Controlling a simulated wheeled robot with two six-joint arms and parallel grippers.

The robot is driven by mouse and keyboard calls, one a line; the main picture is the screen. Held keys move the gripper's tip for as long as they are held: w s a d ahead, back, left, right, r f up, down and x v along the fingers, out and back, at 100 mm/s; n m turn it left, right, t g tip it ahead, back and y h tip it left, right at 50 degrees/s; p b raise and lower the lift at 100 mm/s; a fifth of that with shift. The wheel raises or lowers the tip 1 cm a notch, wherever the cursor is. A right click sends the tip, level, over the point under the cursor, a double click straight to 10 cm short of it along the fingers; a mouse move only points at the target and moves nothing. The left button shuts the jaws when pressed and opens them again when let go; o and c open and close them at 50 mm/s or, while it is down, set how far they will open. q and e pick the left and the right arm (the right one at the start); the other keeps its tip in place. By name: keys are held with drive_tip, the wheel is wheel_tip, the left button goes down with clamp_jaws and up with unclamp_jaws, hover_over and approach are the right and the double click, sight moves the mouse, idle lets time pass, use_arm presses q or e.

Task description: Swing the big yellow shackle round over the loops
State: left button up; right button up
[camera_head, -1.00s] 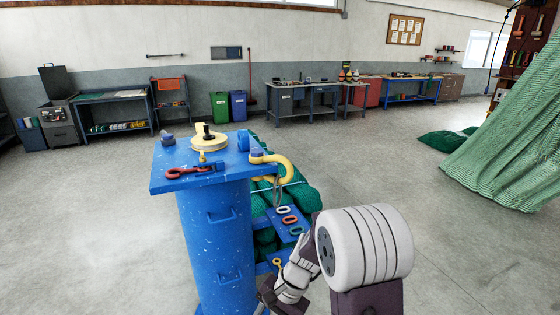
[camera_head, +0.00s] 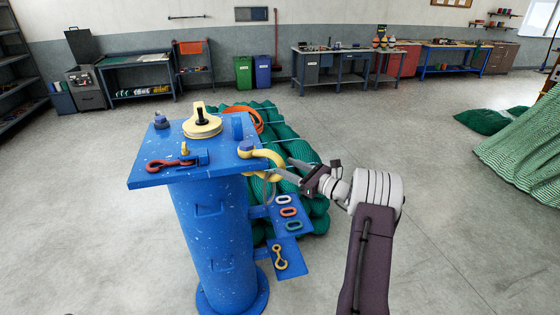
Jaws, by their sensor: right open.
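The big yellow shackle (camera_head: 262,155) hangs at the right edge of the blue stand's top plate (camera_head: 150,178), its curved bow sticking out to the right. The loops, white (camera_head: 283,199), orange-red (camera_head: 288,212) and green (camera_head: 294,225), lie in a row on a small blue side shelf below the shackle. My right gripper (camera_head: 283,165) comes in from the right, its two fingers open and pointing left at the shackle's bow. Whether the fingers touch the bow is too small to tell. My left gripper is out of view.
A yellow pulley (camera_head: 203,127), a red hook (camera_head: 172,163) and a blue upright piece (camera_head: 237,127) sit on the top plate. A yellow figure-eight link (camera_head: 280,257) lies on a lower shelf. Green netting (camera_head: 310,207) is heaped behind.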

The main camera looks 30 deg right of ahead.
sight(283, 165)
drive_tip(key=x, duration=0.4)
drive_tip(key=shift+p, duration=0.4)
drive_tip(key=shift+s, duration=0.1)
clamp_jaws()
idle(0.9)
